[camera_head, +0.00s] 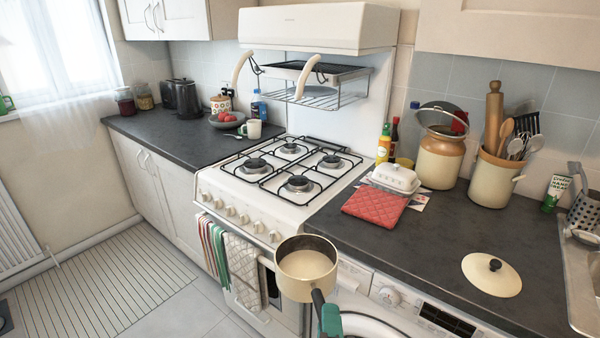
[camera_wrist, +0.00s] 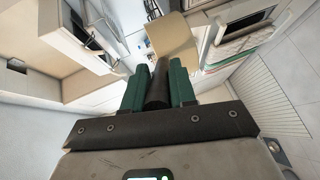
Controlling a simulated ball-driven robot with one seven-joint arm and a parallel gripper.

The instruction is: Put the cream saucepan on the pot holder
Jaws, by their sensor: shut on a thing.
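The cream saucepan (camera_head: 306,268) hangs in the air in front of the stove and washer edge, roughly upright with its open top showing. Its dark handle points toward me. My gripper (camera_head: 330,318) is shut on that handle; the wrist view shows the green fingers (camera_wrist: 158,88) on both sides of the dark handle, with the cream pan (camera_wrist: 172,36) beyond. The red quilted pot holder (camera_head: 375,206) lies on the dark counter right of the stove, beyond the pan. A white butter dish (camera_head: 396,178) stands at its back edge, seeming to overlap it.
A cream lid (camera_head: 491,274) with a black knob lies on the counter at right. A lidded crock (camera_head: 440,155) and utensil pot (camera_head: 495,178) stand at the back. The stove hob (camera_head: 290,170) is empty. The counter between pot holder and lid is clear.

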